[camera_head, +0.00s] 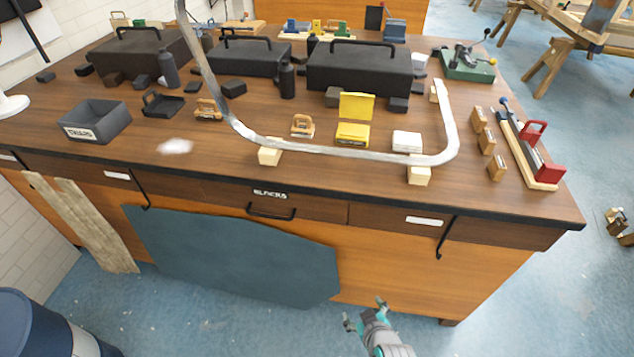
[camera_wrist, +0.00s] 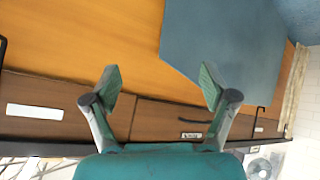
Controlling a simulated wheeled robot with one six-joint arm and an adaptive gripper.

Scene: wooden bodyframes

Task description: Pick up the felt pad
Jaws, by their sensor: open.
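I cannot tell for sure which thing is the felt pad. A flat white block (camera_head: 407,141) lies on the table, right of the yellow box and within the bend of the metal strip. A soft white patch (camera_head: 175,147) lies near the front edge, right of the grey tray. My gripper (camera_head: 364,311) is open and empty, low in front of the table and well apart from both. In the wrist view my gripper (camera_wrist: 160,82) has its fingers spread, facing the table's front; neither white thing shows clearly there.
A bent metal strip (camera_head: 330,151) rests on wooden blocks (camera_head: 270,156) along the table front. An open yellow box (camera_head: 353,134) and black cases (camera_head: 358,68) stand behind. A blue-green sheet (camera_head: 235,255) leans against the drawers (camera_head: 270,202).

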